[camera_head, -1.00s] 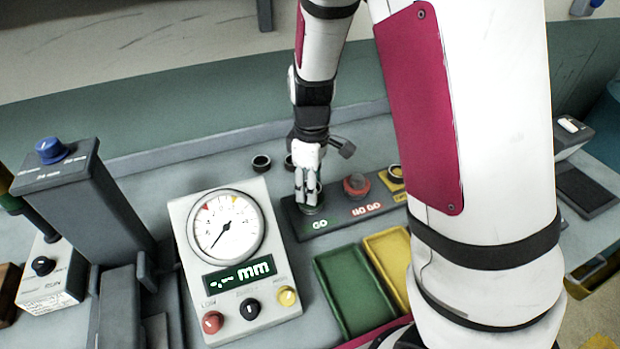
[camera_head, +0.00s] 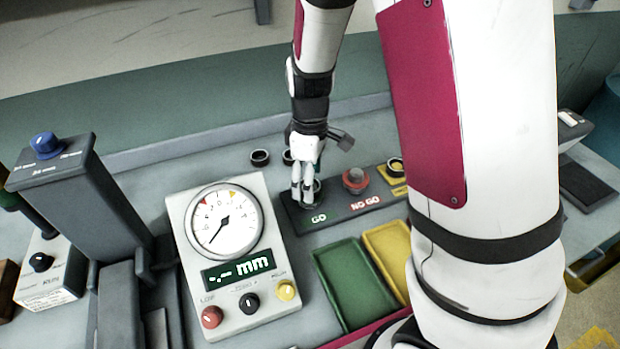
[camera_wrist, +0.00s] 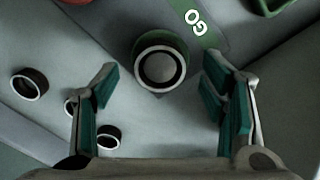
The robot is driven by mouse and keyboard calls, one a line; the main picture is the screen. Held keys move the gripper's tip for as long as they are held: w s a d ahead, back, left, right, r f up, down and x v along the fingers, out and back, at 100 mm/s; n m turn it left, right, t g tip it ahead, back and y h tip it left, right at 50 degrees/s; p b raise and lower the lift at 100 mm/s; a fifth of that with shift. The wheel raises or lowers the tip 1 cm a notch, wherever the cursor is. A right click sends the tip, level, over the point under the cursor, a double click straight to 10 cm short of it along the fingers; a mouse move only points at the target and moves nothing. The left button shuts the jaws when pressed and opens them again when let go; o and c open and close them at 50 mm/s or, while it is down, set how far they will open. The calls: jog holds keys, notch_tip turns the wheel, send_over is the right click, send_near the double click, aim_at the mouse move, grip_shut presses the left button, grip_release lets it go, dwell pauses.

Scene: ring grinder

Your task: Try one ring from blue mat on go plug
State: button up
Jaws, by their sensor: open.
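The go plug (camera_wrist: 159,68) stands on the green GO part of the dark gauge board (camera_head: 336,215). A dark ring with a pale rim (camera_wrist: 160,89) is around the plug top in the wrist view; how far down it sits I cannot tell. My gripper (camera_wrist: 160,97) is open, its green-padded fingers apart on either side of the plug, not touching the ring. In the head view, my gripper (camera_head: 305,198) is at the go plug and partly hides it. Loose rings (camera_wrist: 29,83), (camera_wrist: 108,137) lie on the table behind the board. I cannot make out the blue mat.
The red NO GO plug (camera_head: 355,180) and a yellow station (camera_head: 395,172) stand right of the go plug. A dial gauge box (camera_head: 232,265), a green tray (camera_head: 352,290) and a yellow tray (camera_head: 388,255) are in front. A grey column (camera_head: 80,190) stands left.

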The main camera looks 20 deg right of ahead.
notch_tip(320, 180, up, 11)
jog(key=shift+r, duration=0.2)
jog(key=shift+s, duration=0.15)
dwell(0.7)
